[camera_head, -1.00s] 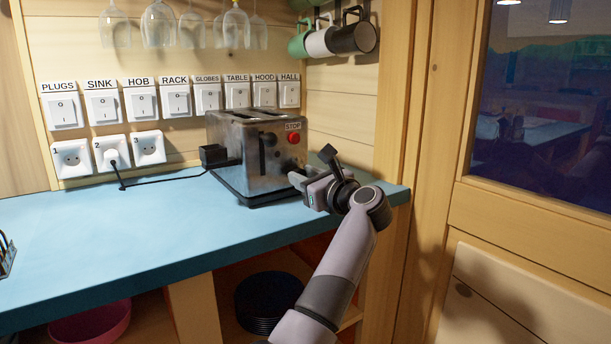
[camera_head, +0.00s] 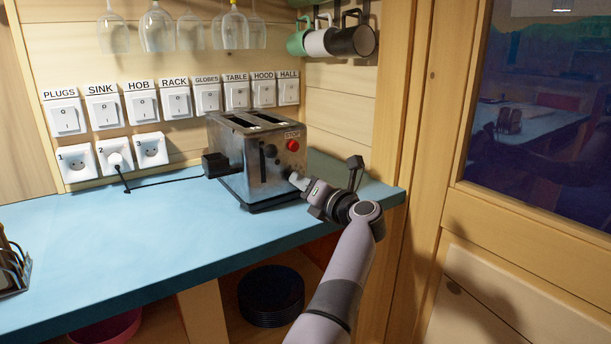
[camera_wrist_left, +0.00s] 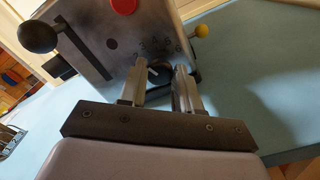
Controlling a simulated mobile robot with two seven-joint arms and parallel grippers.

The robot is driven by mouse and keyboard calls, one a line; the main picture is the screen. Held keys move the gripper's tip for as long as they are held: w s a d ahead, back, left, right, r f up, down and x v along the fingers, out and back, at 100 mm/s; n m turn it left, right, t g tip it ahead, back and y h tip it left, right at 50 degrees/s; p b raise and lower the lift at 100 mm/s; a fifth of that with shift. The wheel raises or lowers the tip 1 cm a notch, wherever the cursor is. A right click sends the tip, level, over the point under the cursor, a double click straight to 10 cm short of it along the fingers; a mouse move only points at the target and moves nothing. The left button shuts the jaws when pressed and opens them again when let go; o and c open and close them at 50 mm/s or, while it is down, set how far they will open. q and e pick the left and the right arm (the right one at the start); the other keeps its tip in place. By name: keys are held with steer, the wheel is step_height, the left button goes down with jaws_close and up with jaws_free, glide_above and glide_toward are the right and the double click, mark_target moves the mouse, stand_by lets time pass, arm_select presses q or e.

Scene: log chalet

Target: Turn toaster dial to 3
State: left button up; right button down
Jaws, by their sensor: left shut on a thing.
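The metal toaster (camera_head: 245,160) stands on the blue counter, with slots on top, a red STOP button (camera_head: 292,145) and a black lever knob (camera_head: 270,151). The dial (camera_wrist_left: 159,72) is dark with a pale mark, low on the toaster's front. Faint numbers surround it; which one the mark points to is too blurred to tell. My left gripper (camera_wrist_left: 161,79) is shut on the dial, one finger on each side. In the head view my left gripper (camera_head: 296,180) is at the toaster's lower right front and hides the dial. My right gripper is not in view.
A cord runs from the toaster to a wall socket (camera_head: 116,158). Labelled switches (camera_head: 140,106) line the wall. Mugs (camera_head: 320,41) and glasses hang above. Black plates (camera_head: 271,296) are below the counter (camera_head: 120,232). The counter's left part is mostly clear.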

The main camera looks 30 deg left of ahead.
arm_select(q)
steer(key=shift+m+p, duration=0.4)
steer(key=shift+m, duration=0.2)
steer(key=shift+f+m, duration=0.15)
steer(key=shift+m, duration=0.15)
steer(key=o, duration=1.1)
steer(key=shift+c, duration=0.2)
step_height(320, 180, up, 20)
steer(key=p, duration=0.1)
